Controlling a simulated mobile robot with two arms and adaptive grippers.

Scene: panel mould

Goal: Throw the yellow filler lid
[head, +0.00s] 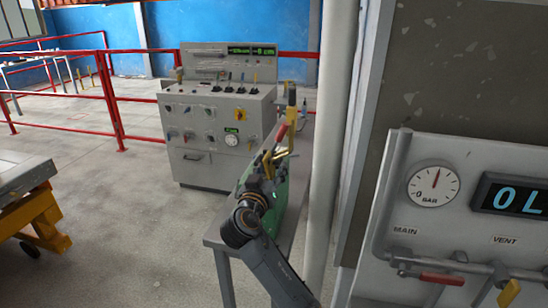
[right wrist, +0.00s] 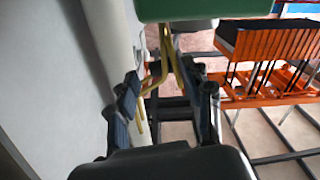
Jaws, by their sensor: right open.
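A green unit (head: 291,190) stands on a grey table beside the pole. An upright yellow part (head: 291,120) rises from its back, with a red-handled piece beside it. I cannot tell for sure which yellow part is the filler lid. My right gripper (head: 266,163) is at the green unit's left side, partly hidden by its own wrist. In the right wrist view the right gripper (right wrist: 168,95) is open, with a bent yellow bar (right wrist: 157,80) showing between its fingers. No grip on the bar shows. The green body (right wrist: 205,9) is at the top there. My left gripper is not seen.
A grey control cabinet (head: 220,135) stands behind the grey table (head: 222,246). A white pole (head: 331,130) and a gauge panel (head: 470,185) with a red-handled valve (head: 441,279) close off the right. Red railings (head: 85,85) run at the left; the floor in front of them is open.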

